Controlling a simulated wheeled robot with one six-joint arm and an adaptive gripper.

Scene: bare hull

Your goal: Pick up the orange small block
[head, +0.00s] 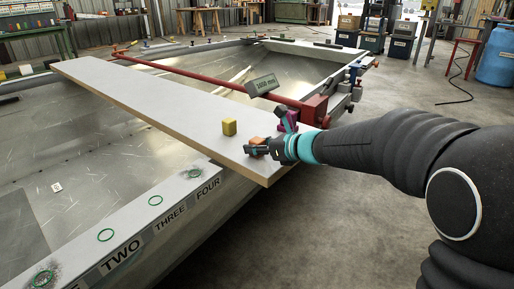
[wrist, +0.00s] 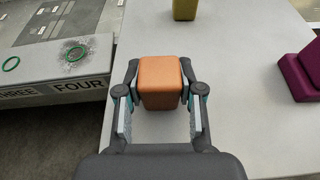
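The orange small block (wrist: 160,80) sits between the two fingertips of my gripper (wrist: 160,88) in the wrist view, with a fingertip against each side. My gripper appears shut on it. In the head view my gripper (head: 257,148) is low over the near end of the pale plank (head: 150,93). There the orange block (head: 258,141) shows only in part, behind the dark fingers. I cannot tell whether its underside touches the plank.
A yellow block (head: 229,127) stands on the plank just beyond my gripper. A purple block (wrist: 300,75) lies to the right in the wrist view. A grey sign (head: 262,85) and red beam (head: 220,82) are behind. The hull's numbered ledge (head: 150,220) is at lower left.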

